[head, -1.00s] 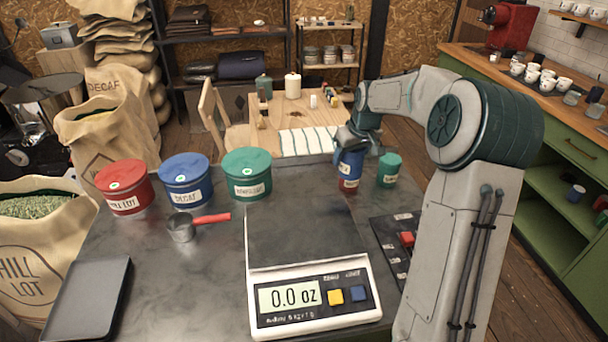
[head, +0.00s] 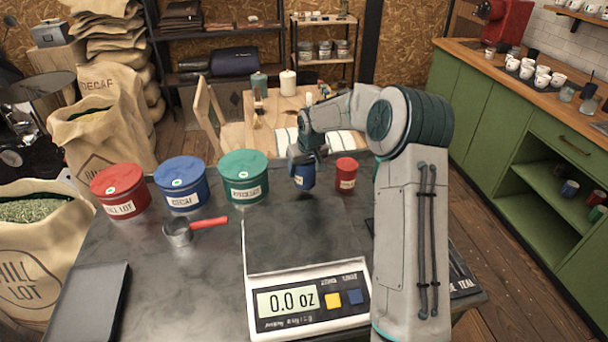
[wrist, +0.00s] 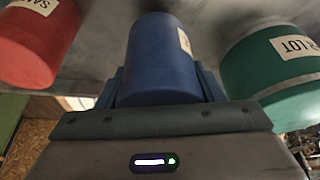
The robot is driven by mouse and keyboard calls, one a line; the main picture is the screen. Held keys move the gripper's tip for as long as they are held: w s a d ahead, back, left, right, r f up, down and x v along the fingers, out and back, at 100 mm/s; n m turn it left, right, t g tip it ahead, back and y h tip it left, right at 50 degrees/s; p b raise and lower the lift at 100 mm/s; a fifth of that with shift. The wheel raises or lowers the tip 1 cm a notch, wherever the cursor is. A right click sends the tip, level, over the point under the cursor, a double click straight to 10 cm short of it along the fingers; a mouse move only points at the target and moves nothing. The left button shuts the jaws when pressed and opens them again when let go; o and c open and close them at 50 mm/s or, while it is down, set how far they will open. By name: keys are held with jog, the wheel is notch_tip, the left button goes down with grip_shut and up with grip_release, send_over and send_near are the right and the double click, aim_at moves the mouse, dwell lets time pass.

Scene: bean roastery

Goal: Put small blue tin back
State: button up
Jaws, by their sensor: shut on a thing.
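The small blue tin (head: 302,179) with a pale label is upright between the fingers of my gripper (head: 303,160), between the large green tin and the small red tin. In the wrist view the blue tin (wrist: 160,55) fills the space between my shut fingers (wrist: 160,90). I cannot tell whether its base touches the counter. The small red tin (head: 346,175) stands just right of it, apart; it also shows at the left of the wrist view (wrist: 38,38).
Large red (head: 119,190), blue (head: 181,184) and green (head: 243,178) tins stand in a row at left on the dark counter (head: 215,265). A red-handled scoop (head: 178,232) lies before them. A scale (head: 310,300) reading 0.0 oz is at the front. My arm covers the right side.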

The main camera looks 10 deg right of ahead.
aim_at(304, 176)
jog(key=shift+f, duration=1.65)
jog(key=shift+f, duration=0.25)
jog(key=o, duration=1.2)
jog(key=shift+r, duration=0.1)
jog(key=shift+r, duration=0.1)
